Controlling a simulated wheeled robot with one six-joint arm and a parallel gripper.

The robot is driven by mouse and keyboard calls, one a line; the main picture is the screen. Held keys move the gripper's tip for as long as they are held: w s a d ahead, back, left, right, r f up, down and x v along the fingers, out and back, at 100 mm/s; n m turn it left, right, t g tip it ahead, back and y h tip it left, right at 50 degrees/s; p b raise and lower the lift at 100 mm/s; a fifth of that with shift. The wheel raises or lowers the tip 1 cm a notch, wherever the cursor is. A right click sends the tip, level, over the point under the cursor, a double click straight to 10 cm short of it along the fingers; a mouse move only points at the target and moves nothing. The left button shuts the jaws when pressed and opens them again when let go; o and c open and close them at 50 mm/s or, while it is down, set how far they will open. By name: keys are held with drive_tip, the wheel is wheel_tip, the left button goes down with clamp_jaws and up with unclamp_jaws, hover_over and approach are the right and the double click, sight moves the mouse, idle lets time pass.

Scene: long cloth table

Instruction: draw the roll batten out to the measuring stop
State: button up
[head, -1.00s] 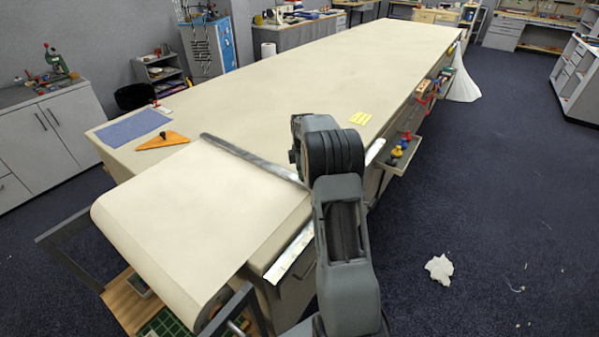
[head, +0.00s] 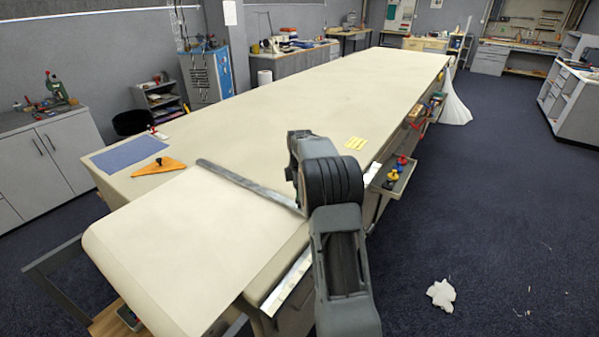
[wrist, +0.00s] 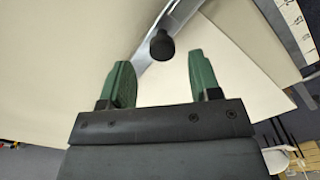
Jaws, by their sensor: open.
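The metal roll batten (head: 245,184) lies across the near part of the cloth table, at the edge of the pale cloth (head: 190,240). Its right end is hidden behind my arm in the head view. In the wrist view the batten (wrist: 180,14) has a black knob (wrist: 162,46). My gripper (wrist: 161,68) is open, its two green fingers apart, with the knob between and slightly beyond the fingertips. I see no grip on it. The gripper is hidden in the head view. I cannot make out the measuring stop for certain.
A marked pale strip (head: 287,281) runs along the table's right edge. An orange triangle (head: 160,166) and a blue sheet (head: 128,154) lie at left; a yellow item (head: 355,143) lies beyond the batten. A side tray (head: 393,180) juts out at right. The long tabletop beyond is clear.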

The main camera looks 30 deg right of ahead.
wheel_tip(320, 180, up, 10)
drive_tip(key=shift+r, duration=0.2)
idle(0.8)
